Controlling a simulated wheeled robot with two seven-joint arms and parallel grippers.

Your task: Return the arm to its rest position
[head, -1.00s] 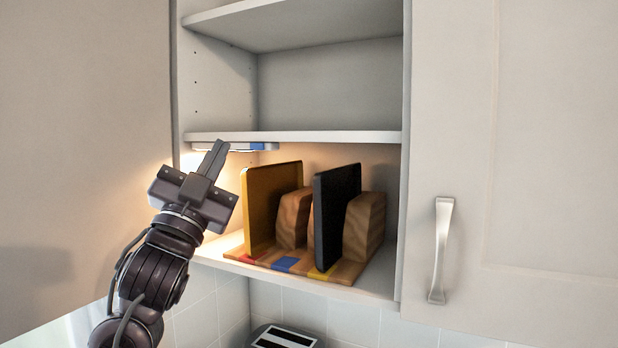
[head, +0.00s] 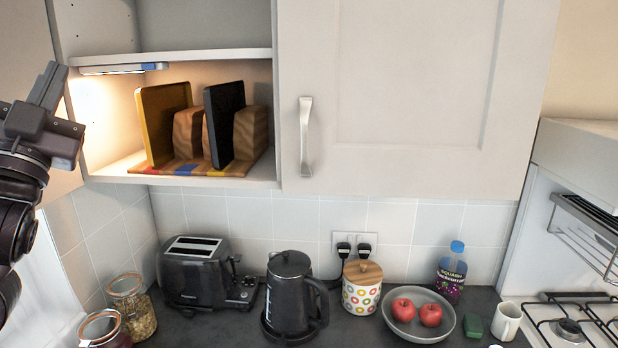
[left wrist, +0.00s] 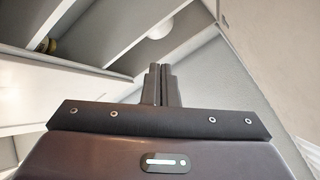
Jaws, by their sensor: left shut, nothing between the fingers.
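My left gripper (head: 48,88) is at the left edge of the head view, raised in front of the left side of the open wall cabinet. Its fingers point up and are shut with nothing between them. In the left wrist view the shut fingers (left wrist: 161,84) stand side by side, with the cabinet and ceiling beyond. My left arm runs down along the left edge of the head view and is partly cut off. My right gripper is not in view.
The open shelf (head: 105,172) holds a wooden rack (head: 190,168) with a yellow board (head: 163,125) and a black board (head: 224,125). A closed cabinet door (head: 410,75) is right of it. Below, the counter holds a toaster (head: 195,270), kettle (head: 288,295), jars and fruit bowl (head: 418,325).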

